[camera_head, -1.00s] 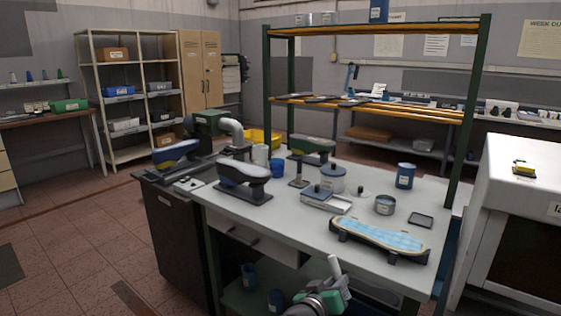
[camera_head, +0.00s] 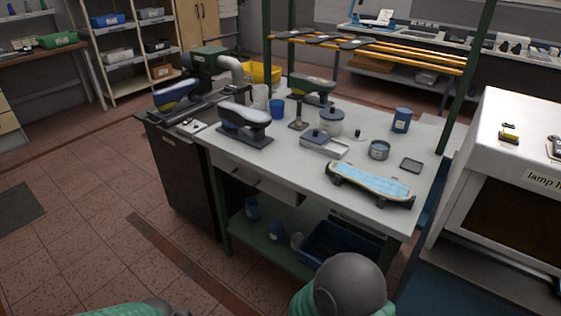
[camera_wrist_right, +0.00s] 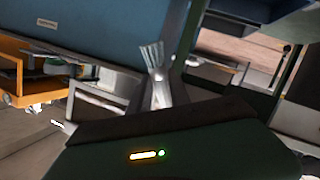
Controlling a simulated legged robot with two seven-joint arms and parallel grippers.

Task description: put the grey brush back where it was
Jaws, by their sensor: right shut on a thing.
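In the right wrist view a brush (camera_wrist_right: 152,55) with pale, fanned bristles points up, its lower part between the fingers of my right gripper (camera_wrist_right: 163,98). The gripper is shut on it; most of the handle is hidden. In the head view neither the brush nor either gripper shows; only rounded parts of my arms show along the bottom edge. The grey workbench (camera_head: 300,170) stands ahead, with a lower shelf (camera_head: 262,245).
On the bench are a blue-topped sole form (camera_head: 370,182), a small dark tray (camera_head: 411,166), a round tin (camera_head: 379,150), a blue can (camera_head: 401,120) and lasts on stands (camera_head: 245,120). A blue bin (camera_head: 338,243) is below. A white cabinet (camera_head: 520,150) stands right. Floor is clear at left.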

